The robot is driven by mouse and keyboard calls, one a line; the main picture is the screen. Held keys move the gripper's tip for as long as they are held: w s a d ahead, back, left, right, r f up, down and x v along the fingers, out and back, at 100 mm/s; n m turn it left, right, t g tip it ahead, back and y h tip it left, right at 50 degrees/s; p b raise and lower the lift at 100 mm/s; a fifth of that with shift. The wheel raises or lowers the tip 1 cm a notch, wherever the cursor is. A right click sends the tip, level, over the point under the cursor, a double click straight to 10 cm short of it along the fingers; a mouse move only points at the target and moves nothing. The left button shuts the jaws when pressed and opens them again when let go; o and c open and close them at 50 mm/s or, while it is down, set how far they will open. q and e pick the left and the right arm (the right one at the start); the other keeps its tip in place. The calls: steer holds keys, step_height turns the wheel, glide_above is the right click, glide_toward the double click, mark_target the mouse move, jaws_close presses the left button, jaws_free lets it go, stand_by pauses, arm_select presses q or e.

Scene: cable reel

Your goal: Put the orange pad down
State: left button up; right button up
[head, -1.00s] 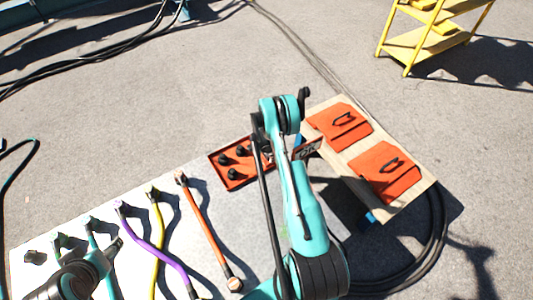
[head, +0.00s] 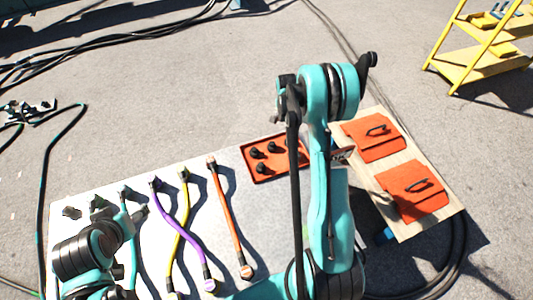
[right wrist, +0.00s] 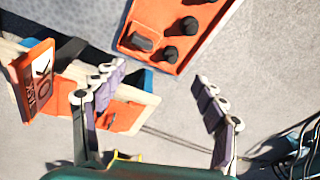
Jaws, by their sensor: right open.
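Two orange pads with black handles lie flat on the pale wooden board: the far pad (head: 362,145) and the near pad (head: 404,200). Part of an orange pad also shows on the board in the right wrist view (right wrist: 122,117), behind the left finger. My right gripper (right wrist: 159,76) is open, with nothing between its fingers. In the head view its fingers are hidden behind my raised arm, left of the board. My left gripper (head: 140,213) is at the lower left over the white table, and its jaws are too small to read.
An orange tray (head: 250,165) with black knobs sits at the table's far right corner. Several coloured cables lie across the white table (head: 135,190). A small lettered orange sign (right wrist: 38,80) stands by the board (head: 448,212). A yellow shelf (head: 480,65) stands farther back.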

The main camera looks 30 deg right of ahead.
steer(key=s+a+r+n+t, duration=0.1)
steer(key=s+a+r+n, duration=0.2)
steer(key=a+r, duration=0.45)
steer(key=s+a+r+n+t, duration=0.2)
steer(key=s+a+r+n, duration=0.15)
steer(key=r, duration=0.65)
steer(key=s+a+r+n+t+y, duration=0.1)
steer(key=s+a+r+n+t, duration=0.2)
steer(key=s+a+n, duration=0.6)
steer(key=s+a+r, duration=0.2)
steer(key=s+a, duration=0.1)
steer(key=s, duration=0.3)
steer(key=shift+s+a, duration=0.15)
steer(key=shift+s, duration=0.2)
steer(key=shift+n, duration=0.25)
